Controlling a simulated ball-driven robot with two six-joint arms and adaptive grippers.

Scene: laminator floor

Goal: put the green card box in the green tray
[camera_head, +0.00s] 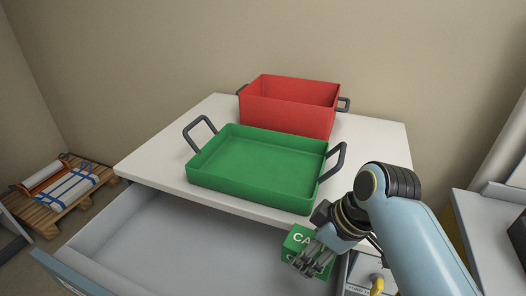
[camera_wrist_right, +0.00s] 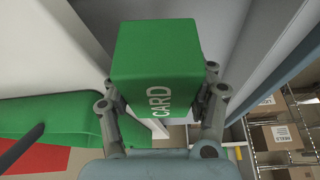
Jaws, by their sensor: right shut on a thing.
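The green card box (camera_head: 298,240), with white lettering, is held by my right gripper (camera_head: 315,256), in front of the cabinet top's front edge and over the right part of the open drawer. In the right wrist view the box (camera_wrist_right: 155,55) sits between the two fingers of my right gripper (camera_wrist_right: 163,100), its CARD lettering showing. The green tray (camera_head: 255,160), shallow with dark handles at both ends, stands empty on the white top, behind and left of the gripper. The tray also shows in the right wrist view (camera_wrist_right: 50,120). My left gripper is not in view.
A deeper red bin (camera_head: 290,108) with dark handles stands behind the green tray. The open grey drawer (camera_head: 190,235) looks empty below the top. A pallet (camera_head: 60,195) with strapped goods lies at far left. A grey counter (camera_head: 490,230) stands at right.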

